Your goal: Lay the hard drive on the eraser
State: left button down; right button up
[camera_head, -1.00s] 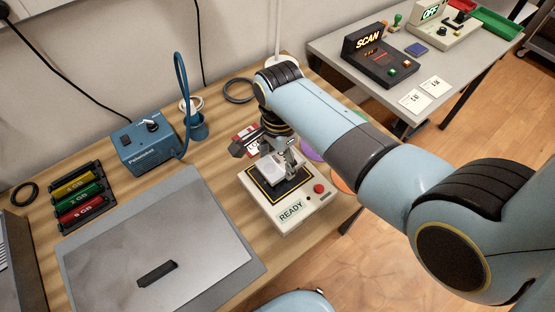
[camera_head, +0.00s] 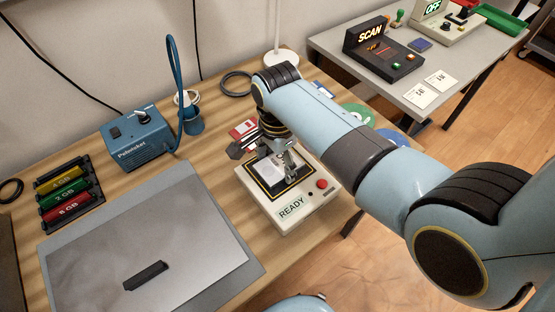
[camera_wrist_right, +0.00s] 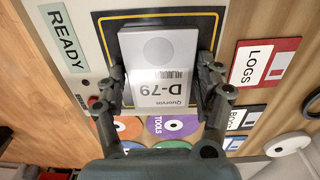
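The hard drive (camera_wrist_right: 160,62) is a pale slab with a D-79 label, between the fingers of my right gripper (camera_wrist_right: 162,75) in the right wrist view. The fingers lie along its two sides and look shut on it. In the head view the drive (camera_head: 267,169) is over the black pad of the eraser (camera_head: 307,209), a cream box with a READY sign and a red button. The drive is flat and inside the pad's yellow outline. I cannot tell whether it touches the pad. My right gripper (camera_head: 275,158) partly hides it there.
A grey mat (camera_head: 90,250) with a black bar (camera_head: 146,275) lies left of the eraser. Behind are a blue Peltenator box (camera_head: 138,142) and a rack of coloured modules (camera_head: 68,194). Floppy disks (camera_wrist_right: 265,62) and coloured discs (camera_wrist_right: 174,127) lie close beside the eraser.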

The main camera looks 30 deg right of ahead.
aim_at(277, 165)
jog(key=shift+o, duration=1.3)
jog(key=shift+r, duration=0.15)
notch_tip(277, 165, up, 12)
jog(key=shift+p, duration=0.4)
